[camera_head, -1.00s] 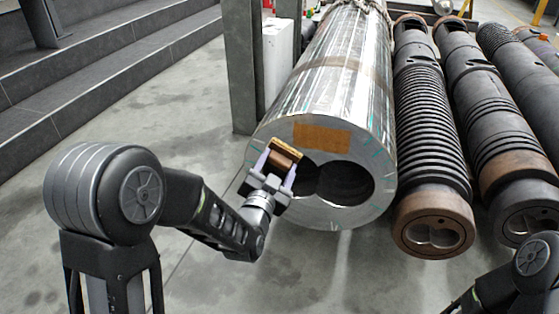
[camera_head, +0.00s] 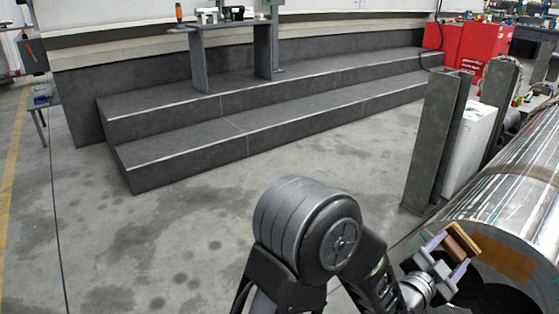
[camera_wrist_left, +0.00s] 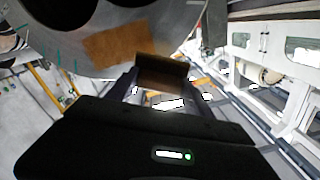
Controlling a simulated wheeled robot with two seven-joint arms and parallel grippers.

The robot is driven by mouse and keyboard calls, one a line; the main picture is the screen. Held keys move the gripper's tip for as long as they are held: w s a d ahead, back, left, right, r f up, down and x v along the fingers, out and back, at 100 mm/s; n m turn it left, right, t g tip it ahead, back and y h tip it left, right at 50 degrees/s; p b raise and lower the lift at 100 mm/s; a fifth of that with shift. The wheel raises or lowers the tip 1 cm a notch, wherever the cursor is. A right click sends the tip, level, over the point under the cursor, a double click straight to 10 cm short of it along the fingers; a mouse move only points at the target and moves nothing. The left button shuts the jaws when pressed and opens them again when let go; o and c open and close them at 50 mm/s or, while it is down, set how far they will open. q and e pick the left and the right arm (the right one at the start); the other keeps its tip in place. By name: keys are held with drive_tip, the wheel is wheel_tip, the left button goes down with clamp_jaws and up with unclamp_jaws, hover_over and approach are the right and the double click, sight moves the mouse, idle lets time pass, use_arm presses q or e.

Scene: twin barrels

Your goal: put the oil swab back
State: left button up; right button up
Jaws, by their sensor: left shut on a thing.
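My left gripper (camera_head: 446,267) is shut on the oil swab (camera_head: 462,243), a brown block with a tan wooden back. It holds the swab up in front of the end face of the big steel barrel (camera_head: 535,190) at the lower right of the head view. In the left wrist view the swab (camera_wrist_left: 160,72) sits between the fingers, and the barrel's end face (camera_wrist_left: 165,32) with an orange-brown patch (camera_wrist_left: 120,46) is behind it. I cannot tell whether the swab touches the face. My right gripper is out of view.
Dark grey steps (camera_head: 235,128) cross the back, with a small grey table (camera_head: 222,26) carrying several items. A grey post (camera_head: 436,140) and a white box (camera_head: 472,145) stand beside the barrel. Red cabinets (camera_head: 470,50) are farther back.

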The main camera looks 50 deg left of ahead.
sight(457, 237)
use_arm(q)
drive_tip(key=shift+s+a+r+m+h, duration=0.2)
drive_tip(key=shift+a+r+m+h, duration=0.15)
drive_tip(key=shift+h, duration=0.25)
drive_tip(key=s+m+h, duration=0.1)
drive_tip(key=s+a+r+m+h, duration=0.1)
drive_tip(key=shift+a+r+h, duration=0.1)
drive_tip(key=shift+r+h, duration=0.2)
drive_tip(key=shift+h, duration=0.1)
drive_tip(key=shift+s+a+m+g+h, duration=0.1)
drive_tip(key=shift+s+m+g+h, duration=0.3)
drive_tip(key=shift+s, duration=0.1)
